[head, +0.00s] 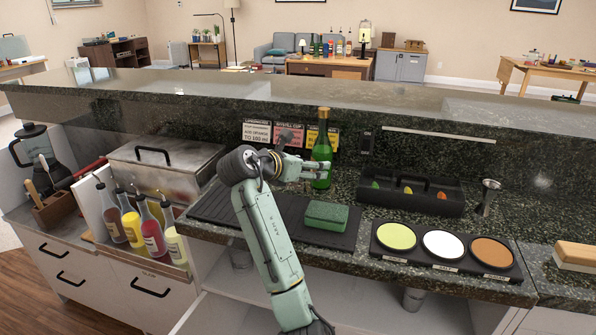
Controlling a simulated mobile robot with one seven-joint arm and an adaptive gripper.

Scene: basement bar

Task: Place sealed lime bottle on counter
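A green bottle (322,150) with a gold-coloured neck and top stands upright at the back of the dark granite counter (345,200), in front of the raised bar wall. I take it to be the lime bottle. Its base appears to be at the counter surface, but I cannot tell whether it is touching. My gripper (318,172) reaches in from the left at the bottle's lower half, with its fingers at or beside the glass. The small view does not show whether the fingers are closed on it.
Right are a black garnish caddy (440,203), a metal jigger (488,197) and a tray of coloured rimming dishes (443,244). Left stand several syrup bottles (152,232) and a steel bin (165,165).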

